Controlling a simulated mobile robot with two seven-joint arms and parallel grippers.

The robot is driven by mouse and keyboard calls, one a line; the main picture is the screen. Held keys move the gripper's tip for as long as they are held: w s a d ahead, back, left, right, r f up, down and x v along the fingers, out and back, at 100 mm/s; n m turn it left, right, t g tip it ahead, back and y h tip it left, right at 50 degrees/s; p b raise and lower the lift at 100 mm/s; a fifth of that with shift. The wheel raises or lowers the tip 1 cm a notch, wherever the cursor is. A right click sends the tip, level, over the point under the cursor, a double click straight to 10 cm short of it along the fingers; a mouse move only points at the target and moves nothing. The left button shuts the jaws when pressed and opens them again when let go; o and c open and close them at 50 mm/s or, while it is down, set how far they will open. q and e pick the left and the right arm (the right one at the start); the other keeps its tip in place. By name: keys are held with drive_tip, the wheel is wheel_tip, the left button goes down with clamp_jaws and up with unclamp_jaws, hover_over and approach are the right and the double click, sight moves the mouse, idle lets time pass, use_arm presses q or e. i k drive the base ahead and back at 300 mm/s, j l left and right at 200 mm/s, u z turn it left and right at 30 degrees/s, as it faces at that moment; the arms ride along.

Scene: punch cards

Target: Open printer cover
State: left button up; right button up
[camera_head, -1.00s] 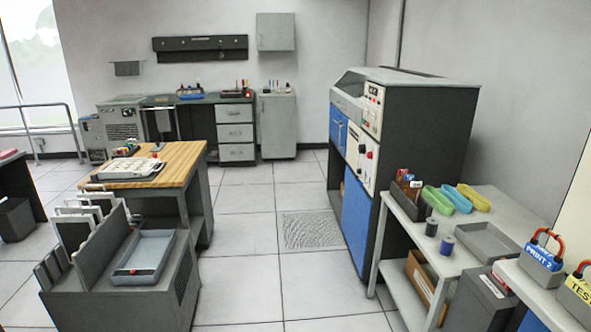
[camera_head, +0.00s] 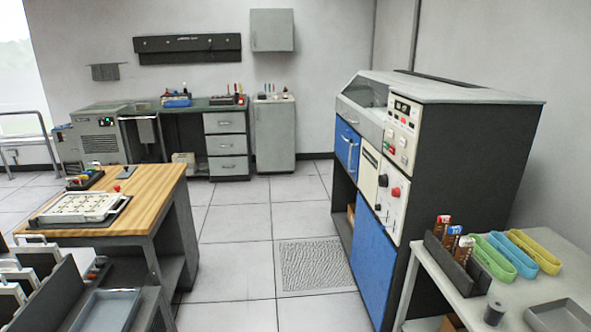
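A tall machine (camera_head: 455,150) with dark sides, blue panels and a light grey top stands right of centre; it looks like the printer. A sloped cover with a dark window (camera_head: 366,92) sits at its upper left and appears closed. A control panel (camera_head: 403,125) with buttons is on its front, and a light handle (camera_head: 350,152) shows on the upper blue panel. Neither of my grippers is in view.
A wood-topped table (camera_head: 150,190) stands at the left, with a grey rack (camera_head: 60,300) in front of it. A side table (camera_head: 525,290) with green and yellow trays stands at the lower right. The tiled floor (camera_head: 235,235) between them is clear, with a textured mat (camera_head: 313,265).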

sight(364, 89)
drive_tip(key=i, duration=2.9)
